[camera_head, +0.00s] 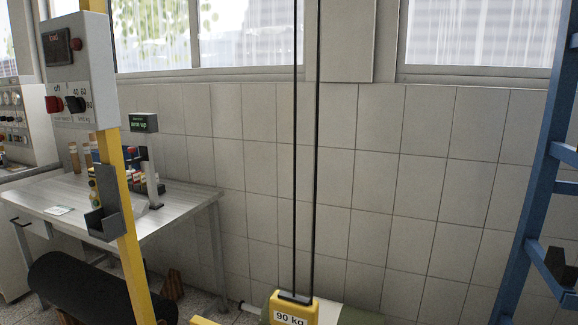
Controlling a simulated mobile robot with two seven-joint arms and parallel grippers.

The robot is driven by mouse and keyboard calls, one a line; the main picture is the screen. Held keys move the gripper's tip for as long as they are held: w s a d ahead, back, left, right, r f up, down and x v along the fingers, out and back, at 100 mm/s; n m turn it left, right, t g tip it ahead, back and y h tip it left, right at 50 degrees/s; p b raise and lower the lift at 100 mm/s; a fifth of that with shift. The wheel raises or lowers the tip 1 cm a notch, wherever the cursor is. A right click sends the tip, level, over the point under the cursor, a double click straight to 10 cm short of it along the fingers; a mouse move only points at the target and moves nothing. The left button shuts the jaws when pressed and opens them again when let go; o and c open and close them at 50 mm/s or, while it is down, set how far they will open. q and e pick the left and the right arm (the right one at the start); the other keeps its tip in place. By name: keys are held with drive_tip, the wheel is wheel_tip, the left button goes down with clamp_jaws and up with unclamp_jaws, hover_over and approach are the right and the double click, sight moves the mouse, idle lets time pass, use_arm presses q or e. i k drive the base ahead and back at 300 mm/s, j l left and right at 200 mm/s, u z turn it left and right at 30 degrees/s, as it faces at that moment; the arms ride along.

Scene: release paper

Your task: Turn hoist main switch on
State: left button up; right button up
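A grey control box (76,70) is mounted on a yellow post (128,220) at the left of the head view. A red rotary switch (54,104) sits at the lower left of its face, below a label reading "off"; its exact setting is too small to tell. A black selector knob (74,104) with numbers around it is just to its right. A yellow hoist block (293,309) marked "90 kg" hangs on two dark cables (306,150). Neither gripper is in view.
A grey holder (105,218) is fixed lower on the post. Behind it stands a metal table (165,218) with bottles and small boxes. A black roll (80,285) lies below. A blue rack (535,180) is at the right. The tiled wall between is clear.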

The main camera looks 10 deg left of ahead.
sight(53, 105)
drive_tip(key=u, duration=1.35)
drive_tip(key=i+j+z, duration=0.2)
drive_tip(key=i+j, duration=0.3)
drive_tip(key=j, duration=0.1)
